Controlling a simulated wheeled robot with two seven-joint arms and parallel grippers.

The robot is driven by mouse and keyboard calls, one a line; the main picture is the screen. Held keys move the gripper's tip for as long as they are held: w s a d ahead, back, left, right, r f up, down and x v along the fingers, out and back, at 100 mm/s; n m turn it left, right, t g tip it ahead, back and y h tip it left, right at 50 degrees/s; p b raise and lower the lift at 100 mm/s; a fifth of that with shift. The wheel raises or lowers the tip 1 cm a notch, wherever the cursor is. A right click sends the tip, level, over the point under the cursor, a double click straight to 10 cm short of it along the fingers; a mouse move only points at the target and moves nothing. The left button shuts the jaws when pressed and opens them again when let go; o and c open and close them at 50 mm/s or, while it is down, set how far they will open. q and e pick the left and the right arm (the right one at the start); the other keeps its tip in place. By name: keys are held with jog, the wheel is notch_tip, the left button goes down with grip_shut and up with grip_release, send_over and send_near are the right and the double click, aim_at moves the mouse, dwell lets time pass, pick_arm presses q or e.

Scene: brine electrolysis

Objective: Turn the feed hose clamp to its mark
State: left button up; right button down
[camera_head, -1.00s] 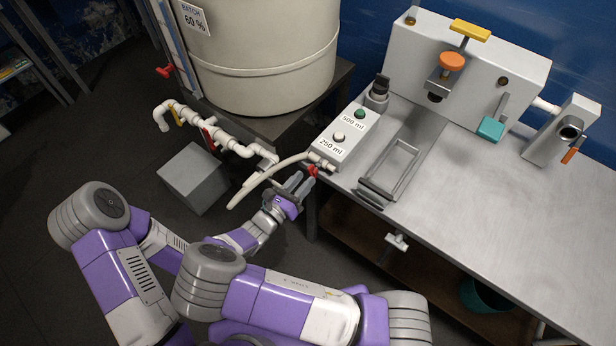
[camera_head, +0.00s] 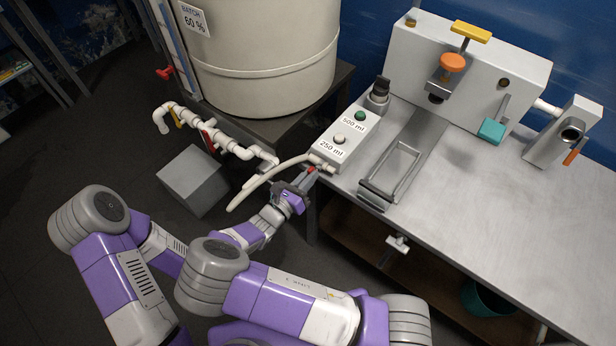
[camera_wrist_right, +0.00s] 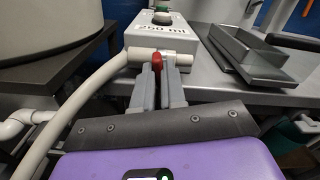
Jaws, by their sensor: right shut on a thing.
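The feed hose clamp is a small red piece (camera_head: 311,169) at the end of the pale hose (camera_head: 262,180), by the front of the grey button box (camera_head: 345,140). My right gripper (camera_head: 307,178) reaches up to it from the lower left. In the right wrist view the red clamp (camera_wrist_right: 157,60) sits between the tips of my right gripper's grey fingers (camera_wrist_right: 160,70), which are shut on it. The fingers hide part of the clamp, and I cannot make out its mark. My left gripper is not in view.
The bench (camera_head: 480,210) carries a metal tray frame (camera_head: 388,175) right of the box. The large tank (camera_head: 265,60) stands behind, with white piping (camera_head: 238,150) at its front. A grey block (camera_head: 193,180) is on the floor left of my right gripper.

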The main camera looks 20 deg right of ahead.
jog(key=shift+m, duration=0.3)
jog(key=m, duration=1.9)
jog(key=shift+s+d+f+b, duration=0.2)
jog(key=shift+s+f+b, duration=0.05)
jog(key=shift+b, duration=0.15)
dwell(0.3)
jog(key=c, duration=1.2)
grip_release()
